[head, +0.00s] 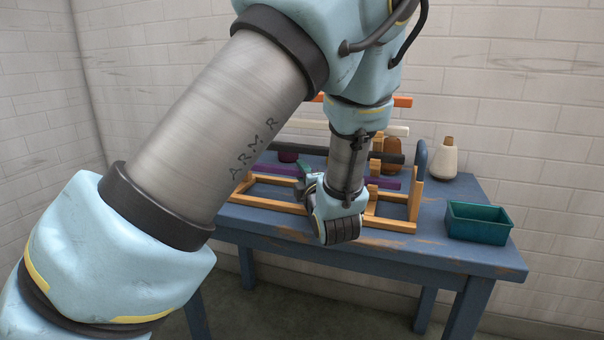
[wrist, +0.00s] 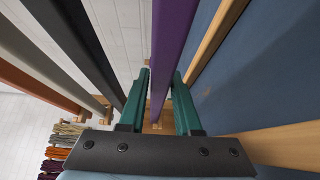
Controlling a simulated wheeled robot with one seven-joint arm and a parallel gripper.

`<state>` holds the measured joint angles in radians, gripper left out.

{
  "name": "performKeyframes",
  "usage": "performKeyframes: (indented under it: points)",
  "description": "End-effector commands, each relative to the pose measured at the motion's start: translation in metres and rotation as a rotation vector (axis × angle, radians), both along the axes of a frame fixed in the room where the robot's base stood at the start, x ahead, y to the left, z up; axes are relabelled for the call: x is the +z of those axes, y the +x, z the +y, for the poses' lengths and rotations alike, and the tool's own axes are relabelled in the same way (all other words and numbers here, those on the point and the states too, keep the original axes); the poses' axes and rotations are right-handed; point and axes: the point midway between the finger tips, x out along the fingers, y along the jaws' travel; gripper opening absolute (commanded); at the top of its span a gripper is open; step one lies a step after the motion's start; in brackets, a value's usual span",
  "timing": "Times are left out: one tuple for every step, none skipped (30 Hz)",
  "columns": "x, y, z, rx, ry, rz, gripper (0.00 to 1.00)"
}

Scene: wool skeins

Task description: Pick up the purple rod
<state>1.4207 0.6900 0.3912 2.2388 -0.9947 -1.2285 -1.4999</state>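The purple rod (wrist: 170,45) runs lengthwise through the wrist view, passing between or just beyond the fingertips of my gripper (wrist: 162,75). The two green fingers stand apart, one on each side of the rod, and the gripper looks open. Whether the fingers touch the rod is unclear. In the head view the purple rod (head: 385,183) lies level on the wooden rack, partly hidden by my wrist. My gripper (head: 304,182) is at the front of the rack, its fingers near the rod.
Black (head: 390,155), white (head: 400,131) and orange (head: 403,101) rods sit behind and above on the wooden rack (head: 395,222). A green bin (head: 478,223) stands at the right of the blue table (head: 440,250). A cream bottle (head: 444,160) stands behind.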

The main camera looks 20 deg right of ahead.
Motion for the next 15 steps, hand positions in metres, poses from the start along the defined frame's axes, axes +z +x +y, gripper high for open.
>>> performKeyframes:
  points:
    - [0.0,-0.0001,0.0,0.0,0.0,0.0,0.25]
    - [0.0,-0.0001,0.0,0.0,0.0,0.0,0.22]
    - [0.0,-0.0001,0.0,0.0,0.0,0.0,0.17]
    - [0.0,-0.0001,0.0001,0.0,0.0,0.0,0.14]
    - [0.0,-0.0001,0.0001,0.0,0.0,0.0,0.1]
    - [0.0,-0.0001,0.0001,0.0,0.0,0.0,0.06]
    - [-0.0001,-0.0002,0.0001,0.0,0.0,0.0,0.03]
    - [-0.0001,-0.0002,0.0001,0.0,0.0,0.0,0.0]
    - [-0.0001,-0.0002,0.0001,0.0,0.0,0.0,0.0]
    - [-0.0001,-0.0002,0.0001,0.0,0.0,0.0,0.0]
    - [-0.0001,-0.0002,0.0001,0.0,0.0,0.0,0.0]
    - [-0.0001,-0.0002,0.0001,0.0,0.0,0.0,0.0]
    - [-0.0002,-0.0002,0.0001,0.0,0.0,0.001,0.0]
    - [-0.0002,-0.0002,0.0001,0.0,0.0,0.001,0.0]
    - [-0.0002,-0.0002,0.0001,0.0,0.0,0.001,0.0]
